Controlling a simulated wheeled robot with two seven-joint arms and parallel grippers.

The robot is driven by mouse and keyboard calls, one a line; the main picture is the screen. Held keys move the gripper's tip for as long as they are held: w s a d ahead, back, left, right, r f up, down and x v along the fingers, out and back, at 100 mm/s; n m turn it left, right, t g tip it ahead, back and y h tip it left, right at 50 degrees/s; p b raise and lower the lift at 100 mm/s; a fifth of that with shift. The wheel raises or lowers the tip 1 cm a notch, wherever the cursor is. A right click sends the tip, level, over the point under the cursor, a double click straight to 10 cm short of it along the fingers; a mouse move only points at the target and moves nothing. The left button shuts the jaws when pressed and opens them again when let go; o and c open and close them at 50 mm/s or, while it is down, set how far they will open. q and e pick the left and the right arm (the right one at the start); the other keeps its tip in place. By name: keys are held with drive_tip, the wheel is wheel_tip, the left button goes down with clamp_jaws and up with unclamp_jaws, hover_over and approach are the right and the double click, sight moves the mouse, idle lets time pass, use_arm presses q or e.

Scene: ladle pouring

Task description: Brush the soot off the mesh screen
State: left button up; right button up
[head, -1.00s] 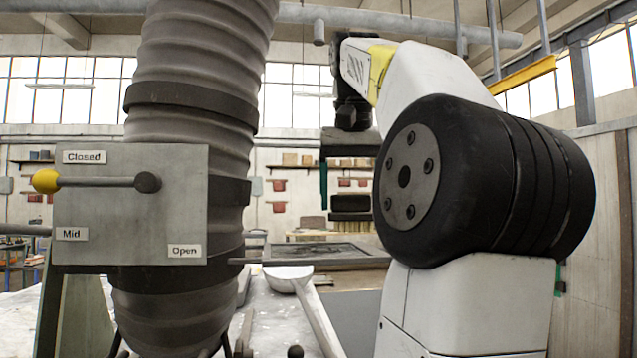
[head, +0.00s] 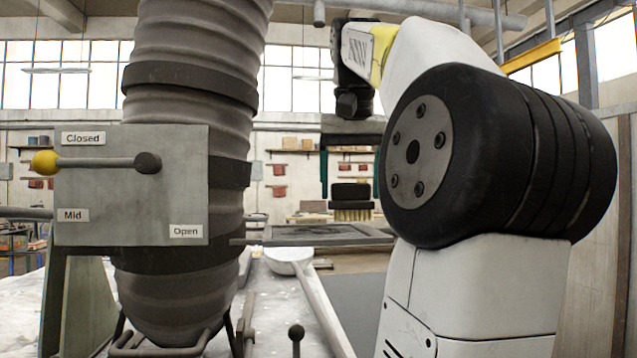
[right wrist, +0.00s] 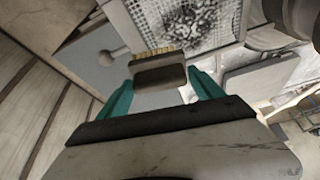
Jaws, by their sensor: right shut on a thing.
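The mesh screen (right wrist: 226,18) shows in the right wrist view as a pale perforated panel with a dark soot patch (right wrist: 190,20) on it. In the head view the screen (head: 322,235) lies flat at mid-distance, seen nearly edge-on. My right gripper (right wrist: 160,92), with teal fingers, is shut on a brush (right wrist: 159,75) with a dark block and tan bristles. In the head view the brush (head: 351,203) hangs above the screen, bristles down, with a visible gap. My right arm hides part of the screen's right side. My left gripper is not in view.
A large ribbed duct (head: 188,290) stands at left, with a lever plate (head: 130,205) marked Closed, Mid and Open; the lever points near Closed. A ladle (head: 290,262) lies on the pale table (head: 80,330) before the screen. Shelves line the back wall.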

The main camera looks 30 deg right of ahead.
drive_tip(key=shift+f, duration=0.8)
